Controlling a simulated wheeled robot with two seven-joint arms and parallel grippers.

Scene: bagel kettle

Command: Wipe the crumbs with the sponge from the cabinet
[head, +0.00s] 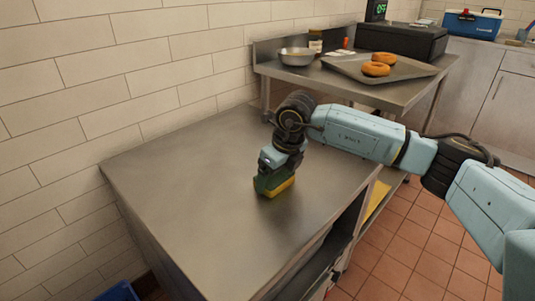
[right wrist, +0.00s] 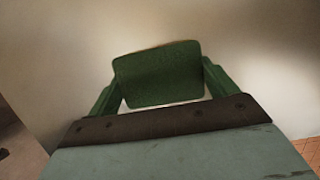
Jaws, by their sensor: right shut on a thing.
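The sponge (head: 281,188), yellow with a green side, is held in my right gripper (head: 270,178) at the steel cabinet top (head: 205,200). In the right wrist view its green face (right wrist: 158,75) sits between the two green fingers of my right gripper (right wrist: 160,85). The sponge is low over the middle of the top; I cannot tell whether it touches the steel. I cannot make out any crumbs on the top. My left gripper is not in view.
A second steel table (head: 330,82) behind holds a metal bowl (head: 296,57), a tray (head: 345,68) with bagels (head: 376,69) and a dark appliance (head: 402,40). A tiled wall (head: 130,75) borders the cabinet on the left. The cabinet's front side has open shelves. A blue cooler (head: 472,24) stands far right.

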